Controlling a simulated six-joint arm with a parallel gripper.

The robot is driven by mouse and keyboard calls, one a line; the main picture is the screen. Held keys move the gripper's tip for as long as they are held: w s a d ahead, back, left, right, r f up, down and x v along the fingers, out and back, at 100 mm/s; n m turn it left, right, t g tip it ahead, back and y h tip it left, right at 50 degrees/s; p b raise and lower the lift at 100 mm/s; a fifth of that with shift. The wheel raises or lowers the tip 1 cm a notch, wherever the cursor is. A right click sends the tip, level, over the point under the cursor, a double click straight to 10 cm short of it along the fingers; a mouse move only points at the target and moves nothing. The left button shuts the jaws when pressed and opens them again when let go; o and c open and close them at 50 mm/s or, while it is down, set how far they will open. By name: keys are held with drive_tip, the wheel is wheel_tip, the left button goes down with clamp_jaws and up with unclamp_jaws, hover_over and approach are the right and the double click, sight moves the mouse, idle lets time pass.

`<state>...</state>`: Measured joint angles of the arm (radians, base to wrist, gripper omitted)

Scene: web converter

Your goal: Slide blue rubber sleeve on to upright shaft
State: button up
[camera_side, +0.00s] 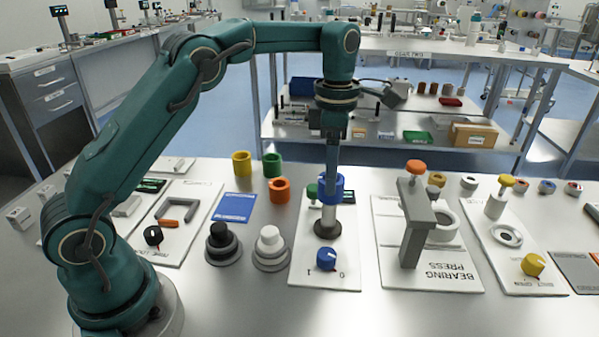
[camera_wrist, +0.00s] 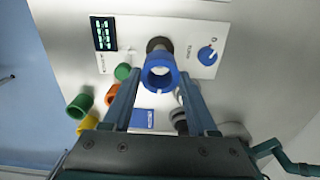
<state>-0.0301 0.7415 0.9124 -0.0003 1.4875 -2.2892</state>
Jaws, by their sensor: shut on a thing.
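The blue rubber sleeve (camera_side: 323,190) is at the upper part of the upright shaft (camera_side: 327,217), a grey rod with a dark collar at its foot on a white panel. The sleeve also shows in the wrist view (camera_wrist: 161,84), with its open end facing the camera. My gripper (camera_wrist: 160,77) is shut on the sleeve, one finger on each side. In the side view my gripper (camera_side: 332,178) points straight down over the shaft. The shaft below the sleeve is bare. I cannot tell how far its tip is inside the bore.
Yellow (camera_side: 242,164), green (camera_side: 272,165) and orange (camera_side: 279,191) sleeves stand to the left. Black (camera_side: 223,243) and white (camera_side: 270,247) knobs are left of the panel. A blue dial (camera_side: 326,260) is in front of the shaft. The bearing press (camera_side: 416,222) stands right.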

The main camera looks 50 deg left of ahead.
sight(329, 203)
drive_tip(key=shift+f, duration=1.3)
idle(0.4)
drive_tip(key=shift+f, duration=2.3)
drive_tip(key=o, duration=1.3)
drive_tip(key=shift+r, duration=0.15)
